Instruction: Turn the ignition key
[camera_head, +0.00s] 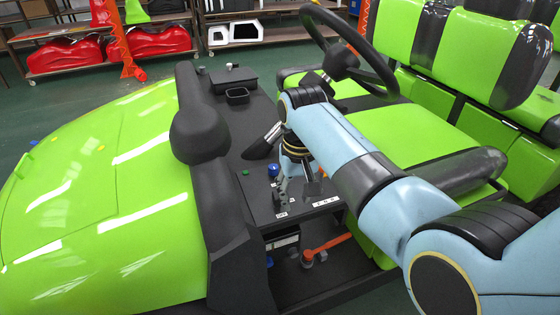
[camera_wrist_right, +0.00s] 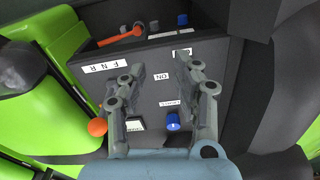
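The dashboard panel (camera_wrist_right: 160,80) is dark, with white labels, one reading ON and one reading F N R (camera_wrist_right: 105,66). I cannot make out the ignition key itself; the right gripper's fingers cover part of the panel. My right gripper (camera_wrist_right: 161,68) is open in the wrist view, its two grey fingers pointing at the panel with the ON label between them. In the head view the right gripper (camera_head: 284,192) is over the panel's lower part, below the blue knob (camera_head: 272,170). Whether it touches the panel is unclear. My left gripper is out of view.
The steering wheel (camera_head: 352,55) rises beside my right arm. A green button (camera_head: 245,172) sits on the dashboard. An orange lever (camera_head: 325,248) is below the panel. An orange ball knob (camera_wrist_right: 97,127) is left of the fingers. Green seats (camera_head: 425,135) stand to the right.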

